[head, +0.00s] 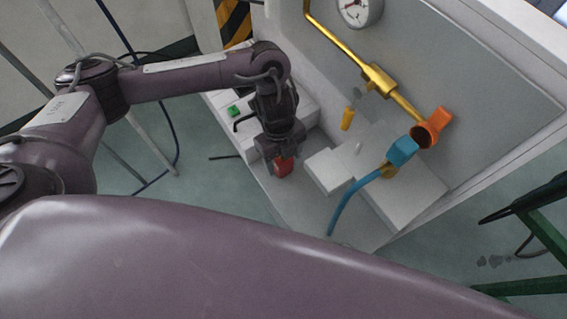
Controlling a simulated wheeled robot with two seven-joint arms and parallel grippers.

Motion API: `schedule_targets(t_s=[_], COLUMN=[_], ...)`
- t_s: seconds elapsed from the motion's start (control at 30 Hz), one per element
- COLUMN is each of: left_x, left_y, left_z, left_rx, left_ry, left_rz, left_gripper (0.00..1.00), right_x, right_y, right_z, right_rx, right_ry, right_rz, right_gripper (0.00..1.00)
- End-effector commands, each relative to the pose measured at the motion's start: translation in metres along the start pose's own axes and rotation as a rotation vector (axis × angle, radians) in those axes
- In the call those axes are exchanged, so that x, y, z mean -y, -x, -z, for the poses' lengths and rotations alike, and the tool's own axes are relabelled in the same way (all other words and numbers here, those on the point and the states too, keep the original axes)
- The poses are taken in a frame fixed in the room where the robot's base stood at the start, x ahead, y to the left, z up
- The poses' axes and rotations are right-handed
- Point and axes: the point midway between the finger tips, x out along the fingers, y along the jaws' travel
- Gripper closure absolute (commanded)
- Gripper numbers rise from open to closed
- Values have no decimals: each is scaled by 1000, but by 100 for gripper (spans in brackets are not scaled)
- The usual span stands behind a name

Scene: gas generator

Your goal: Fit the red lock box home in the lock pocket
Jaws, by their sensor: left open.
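The red lock box (284,167) shows in the head view as a small red block low on the white generator cabinet. My left gripper (279,156) is directly above it, pointing down, with its fingers at the top of the box. The gripper is open, and its body hides the upper part of the box. I cannot make out the lock pocket, nor whether the box sits in it. My right gripper is not in view.
White blocks (328,170) stand right of the gripper. A blue hose (346,203) runs to a blue connector (403,151) beside an orange valve part (440,119). A yellow pipe (337,45) with a gauge (360,10) is on the panel. A green button (233,110) is at left.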

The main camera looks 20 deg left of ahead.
Motion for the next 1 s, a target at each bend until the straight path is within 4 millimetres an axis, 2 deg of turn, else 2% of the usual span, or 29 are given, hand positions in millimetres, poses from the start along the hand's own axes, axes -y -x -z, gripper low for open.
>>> schedule_targets(t_s=[0.13,0.53,0.83,1.0], left_x=[0,0,1,1], left_y=[0,1,4,20], left_z=[0,0,0,2], left_rx=[0,0,0,1], left_ry=[0,0,0,-1], left_rz=[0,1,1,2], left_gripper=[37,88,88,88], right_x=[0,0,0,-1], right_y=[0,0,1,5], right_z=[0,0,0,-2], right_rx=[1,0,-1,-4], right_ry=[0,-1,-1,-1], right_rz=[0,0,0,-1], right_gripper=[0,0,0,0])
